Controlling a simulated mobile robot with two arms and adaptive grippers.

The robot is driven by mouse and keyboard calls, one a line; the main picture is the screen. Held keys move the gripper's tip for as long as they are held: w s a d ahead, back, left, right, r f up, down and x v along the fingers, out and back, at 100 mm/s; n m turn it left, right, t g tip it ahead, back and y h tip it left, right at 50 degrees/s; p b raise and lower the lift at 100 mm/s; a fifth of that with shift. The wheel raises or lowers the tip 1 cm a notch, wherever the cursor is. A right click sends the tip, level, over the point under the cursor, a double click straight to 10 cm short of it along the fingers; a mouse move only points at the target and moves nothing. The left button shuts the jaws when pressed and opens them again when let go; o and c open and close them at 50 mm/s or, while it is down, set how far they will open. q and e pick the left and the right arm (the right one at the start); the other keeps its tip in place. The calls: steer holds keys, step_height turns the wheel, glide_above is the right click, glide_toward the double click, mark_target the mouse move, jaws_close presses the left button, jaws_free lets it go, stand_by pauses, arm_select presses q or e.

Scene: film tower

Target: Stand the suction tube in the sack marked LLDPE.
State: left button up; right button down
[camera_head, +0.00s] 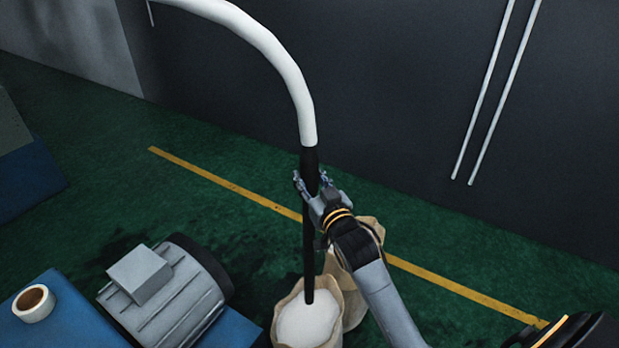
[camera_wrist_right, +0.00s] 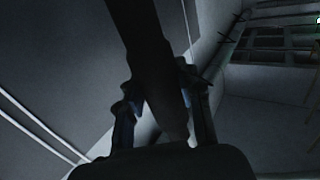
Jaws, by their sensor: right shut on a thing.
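The suction tube (camera_head: 308,240) is a black upright pipe joined at its top to a thick white hose. My right gripper (camera_head: 312,185) is shut around its upper black part. The tube's lower end is over the near open sack (camera_head: 307,322), which holds white granules; the tip shows against the granules, and I cannot tell whether it touches them. A second sack (camera_head: 371,228) stands behind, partly hidden by my right arm. No LLDPE mark is readable on either sack. In the right wrist view the dark tube (camera_wrist_right: 150,60) passes between the fingers. My left gripper is not in view.
A grey motor (camera_head: 168,290) and a tape roll (camera_head: 34,303) are on blue surfaces at the lower left. A yellow line (camera_head: 225,184) crosses the green floor. A dark wall with two thin pale pipes (camera_head: 497,90) stands behind. The floor at right is clear.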

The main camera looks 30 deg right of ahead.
mark_target(311, 279)
steer(key=shift+s+f+b, duration=0.15)
steer(key=shift+f+b, duration=1.3)
steer(key=shift+f, duration=0.45)
steer(key=shift+f+b, duration=11.25)
steer(key=shift+f, duration=5.6)
steer(key=c, duration=0.8)
jaws_free()
steer(key=shift+c, duration=0.2)
steer(key=shift+o, duration=0.2)
steer(key=shift+f, duration=0.25)
steer(key=s+a, duration=0.1)
steer(key=s, duration=1.1)
steer(key=shift+r, duration=0.2)
steer(key=shift+a, duration=0.1)
